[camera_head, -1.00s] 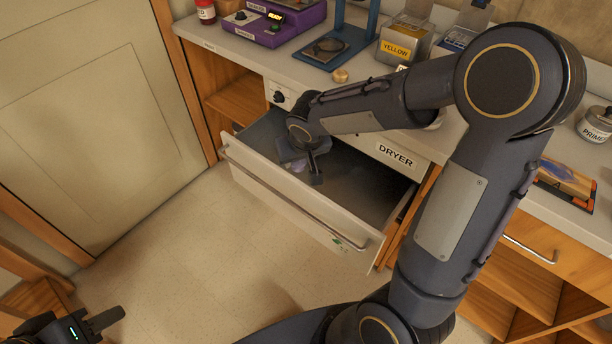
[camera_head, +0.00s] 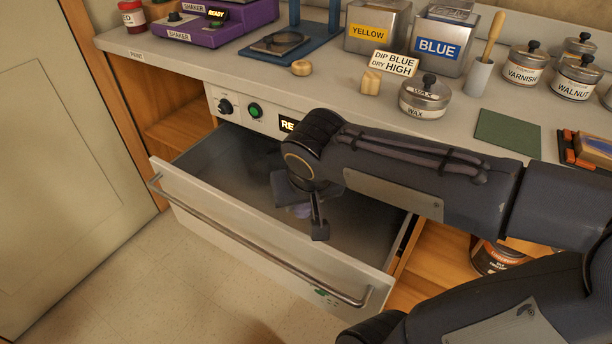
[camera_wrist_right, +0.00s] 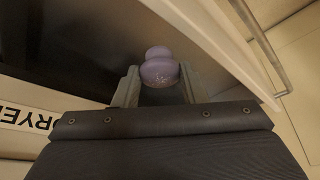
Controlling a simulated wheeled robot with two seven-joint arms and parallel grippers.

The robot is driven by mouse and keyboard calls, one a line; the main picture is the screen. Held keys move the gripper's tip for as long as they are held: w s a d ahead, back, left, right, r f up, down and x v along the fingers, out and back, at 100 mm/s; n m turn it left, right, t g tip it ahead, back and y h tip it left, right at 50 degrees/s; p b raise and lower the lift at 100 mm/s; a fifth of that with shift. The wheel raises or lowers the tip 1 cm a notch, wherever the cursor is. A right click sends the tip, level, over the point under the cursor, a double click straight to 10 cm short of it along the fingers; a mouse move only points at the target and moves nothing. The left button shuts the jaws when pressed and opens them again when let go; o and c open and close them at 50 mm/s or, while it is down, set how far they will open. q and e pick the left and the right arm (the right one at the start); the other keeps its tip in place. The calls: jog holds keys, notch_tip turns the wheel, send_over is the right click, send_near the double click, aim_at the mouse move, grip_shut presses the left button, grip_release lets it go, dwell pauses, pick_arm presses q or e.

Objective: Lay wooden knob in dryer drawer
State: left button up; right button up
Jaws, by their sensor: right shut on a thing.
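The dryer drawer (camera_head: 255,248) is pulled open under the counter, and the part of its grey floor that I see is bare. My right gripper (camera_head: 305,217) points down inside the drawer opening, near its front wall. It is shut on a purple, rounded knob (camera_head: 301,210), mostly hidden by the gripper in the head view. In the right wrist view the knob (camera_wrist_right: 159,68) shows between the fingers, with a paler speckled patch. I cannot tell whether it touches the drawer floor. My left gripper is out of view.
On the counter stand a bare wooden knob (camera_head: 302,68), a small wooden block (camera_head: 371,82), a wax tin (camera_head: 425,97), and yellow (camera_head: 378,28) and blue (camera_head: 440,45) cans. My right arm covers the drawer's right side. The left part of the drawer is clear.

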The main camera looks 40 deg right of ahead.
jog(key=w+d+f+b, duration=0.1)
jog(key=w+f, duration=0.2)
jog(key=w, duration=0.1)
jog(key=w+d+f+b, duration=0.2)
jog(key=w+f, duration=0.1)
jog(key=w, duration=0.1)
jog(key=w+d+f+b, duration=0.1)
jog(key=w+f, duration=0.2)
jog(key=w, duration=0.1)
jog(key=shift+w+d, duration=0.25)
jog(key=shift+w, duration=0.05)
jog(key=shift+s+b+x, duration=0.15)
jog(key=shift+b+x, duration=0.35)
jog(key=shift+x, duration=0.5)
jog(key=shift+s+b+x, duration=0.15)
jog(key=shift+b+x, duration=0.35)
jog(key=shift+x, duration=0.5)
jog(key=shift+a+f, duration=0.15)
jog(key=shift+f, duration=0.1)
jog(key=shift+f, duration=0.15)
jog(key=o, duration=1)
jog(key=shift+o, duration=0.2)
jog(key=shift+r, duration=0.6)
jog(key=p+v, duration=0.4)
jog(key=v, duration=0.7)
jog(key=shift+s+a, duration=0.15)
jog(key=shift+s, duration=0.1)
